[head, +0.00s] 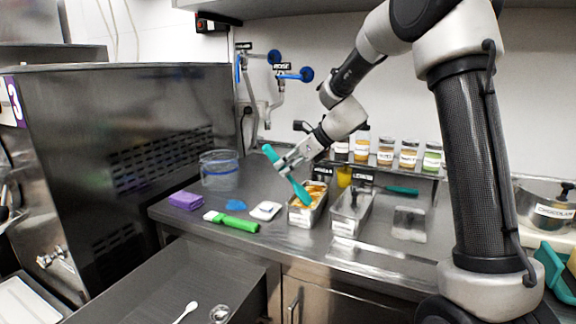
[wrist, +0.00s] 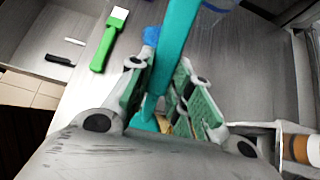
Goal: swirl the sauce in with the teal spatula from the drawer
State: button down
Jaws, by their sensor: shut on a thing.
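My gripper (head: 291,163) is shut on the teal spatula (head: 270,153) and holds it tilted, its upper end to the left. The lower teal end (head: 302,195) reaches down to the metal tub of orange and cream contents (head: 307,213); I cannot tell whether it touches them. In the wrist view the teal spatula (wrist: 178,40) runs between the fingers (wrist: 160,95), hiding most of the tub. The open drawer (head: 190,275) at the front holds a white spoon (head: 185,312) and a small clear item.
A second metal tub (head: 350,212) stands right of the first. A green-handled scraper (head: 232,222), purple sponge (head: 186,201) and white square item (head: 265,210) lie to the left. Labelled jars (head: 386,152) line the back shelf. A lidded pot (head: 545,205) is at the right.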

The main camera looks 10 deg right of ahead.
jog(key=shift+w+d, duration=2.55)
jog(key=shift+w, duration=1.3)
jog(key=shift+s+a, duration=1.45)
jog(key=shift+s, duration=0.7)
notch_tip(320, 180, up, 8)
jog(key=shift+r, duration=0.2)
